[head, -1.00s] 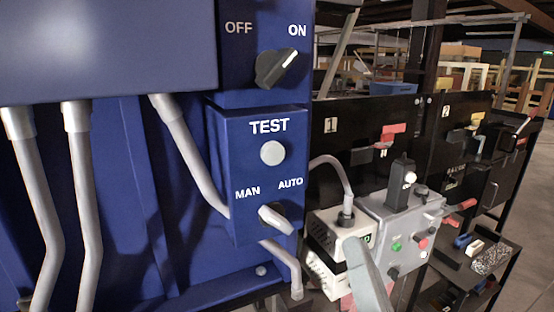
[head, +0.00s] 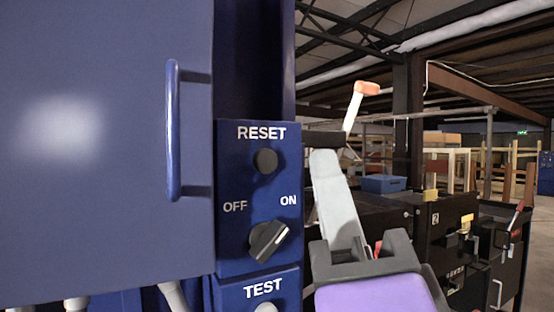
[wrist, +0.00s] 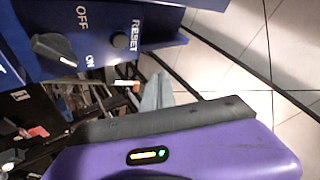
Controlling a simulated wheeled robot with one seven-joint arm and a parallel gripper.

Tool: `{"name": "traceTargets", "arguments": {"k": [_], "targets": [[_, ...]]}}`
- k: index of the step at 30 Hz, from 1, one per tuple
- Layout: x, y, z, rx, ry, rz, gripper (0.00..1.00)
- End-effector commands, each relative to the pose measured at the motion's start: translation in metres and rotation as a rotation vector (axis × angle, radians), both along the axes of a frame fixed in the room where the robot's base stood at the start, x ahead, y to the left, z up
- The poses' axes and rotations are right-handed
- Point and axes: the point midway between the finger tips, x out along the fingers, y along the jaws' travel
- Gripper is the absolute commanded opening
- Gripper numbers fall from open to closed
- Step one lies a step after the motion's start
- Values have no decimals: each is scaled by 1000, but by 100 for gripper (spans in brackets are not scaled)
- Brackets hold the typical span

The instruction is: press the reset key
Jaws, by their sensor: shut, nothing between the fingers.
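The reset key (head: 265,161) is a round black button under the word RESET on a blue panel, in the middle of the head view. In the wrist view the reset key (wrist: 120,40) is at the upper middle, fully visible. My gripper (head: 325,155) has a purple body and light-grey fingers, and it stands to the right of the panel in the head view. Its fingers (wrist: 158,84) are shut and empty in the wrist view. They are apart from the key, below and to the right of it there. Whether the key is pushed in cannot be told.
An OFF/ON rotary switch (head: 268,241) sits just below the key. A TEST button (head: 265,307) is lower, cut by the frame edge. A blue cabinet door with a handle (head: 174,130) is at left. A white lever with an orange end (head: 366,89) shows above my gripper.

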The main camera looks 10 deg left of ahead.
Motion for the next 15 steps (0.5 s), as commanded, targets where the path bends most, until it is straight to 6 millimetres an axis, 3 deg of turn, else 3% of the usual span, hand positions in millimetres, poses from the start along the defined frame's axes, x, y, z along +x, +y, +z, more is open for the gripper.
{"name": "traceTargets", "arguments": {"k": [8,15], "targets": [[12,8,0,-1,1,1,0],[38,25,0,-1,1,-1,0]]}}
